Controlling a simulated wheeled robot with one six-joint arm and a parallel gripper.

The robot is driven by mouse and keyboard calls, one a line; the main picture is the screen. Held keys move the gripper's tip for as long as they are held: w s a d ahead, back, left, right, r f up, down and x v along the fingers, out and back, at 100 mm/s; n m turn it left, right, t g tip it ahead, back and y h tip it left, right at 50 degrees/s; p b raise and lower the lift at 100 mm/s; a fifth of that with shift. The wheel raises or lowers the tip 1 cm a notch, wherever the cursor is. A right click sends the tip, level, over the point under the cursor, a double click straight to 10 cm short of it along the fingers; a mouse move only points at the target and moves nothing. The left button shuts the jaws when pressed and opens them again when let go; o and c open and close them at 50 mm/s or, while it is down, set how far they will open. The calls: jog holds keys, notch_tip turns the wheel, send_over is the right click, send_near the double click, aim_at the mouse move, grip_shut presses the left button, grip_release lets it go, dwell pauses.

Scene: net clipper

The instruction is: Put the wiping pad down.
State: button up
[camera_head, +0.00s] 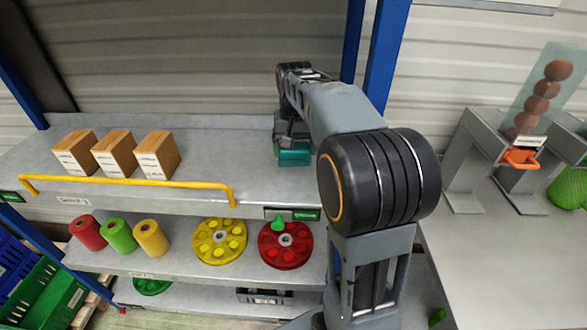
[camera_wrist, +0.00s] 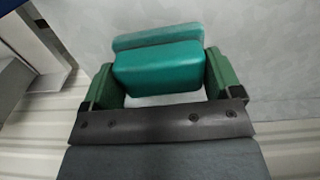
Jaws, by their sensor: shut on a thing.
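The wiping pad (camera_head: 294,157) is teal and sits low over the right part of the upper grey shelf (camera_head: 235,160). I cannot tell whether its underside touches the shelf. My gripper (camera_head: 292,139) points down over the pad. In the wrist view the pad (camera_wrist: 157,68) shows a teal block with a flatter teal part behind it. The green fingers of my gripper (camera_wrist: 160,76) stand on either side of the block and are shut on it.
Several cardboard boxes (camera_head: 115,153) stand at the left of the upper shelf, behind a yellow rail (camera_head: 130,184). The shelf between boxes and pad is clear. The lower shelf holds coloured spools (camera_head: 119,236) and yellow and red discs (camera_head: 219,242). A blue post (camera_head: 386,55) rises behind my arm.

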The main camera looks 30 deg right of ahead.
aim_at(295, 147)
jog(key=shift+f+p, duration=0.45)
jog(key=shift+f, duration=2.6)
jog(key=o, duration=0.7)
jog(key=shift+f, duration=0.1)
jog(key=shift+f+b, duration=0.2)
jog(key=shift+b, duration=0.1)
notch_tip(295, 147, up, 14)
jog(key=shift+s+f+b, duration=0.15)
jog(key=shift+f+b, duration=0.05)
jog(key=shift+b, duration=0.2)
jog(key=shift+r, duration=0.15)
jog(key=shift+s+a, duration=0.15)
jog(key=s+a+f+n+t, duration=0.1)
jog(key=s+a+f, duration=0.2)
jog(key=s+f, duration=0.1)
jog(key=s+a+f+n+t, duration=0.2)
jog(key=s+a+f, duration=0.1)
jog(key=s, duration=0.3)
jog(key=s+a+f+n+t, duration=0.1)
jog(key=s+a+f, duration=0.2)
jog(key=s+f, duration=0.2)
jog(key=shift+s+a+f+n+t, duration=0.2)
jog(key=shift+s+f+n+t, duration=0.1)
jog(key=shift+f+n, duration=0.1)
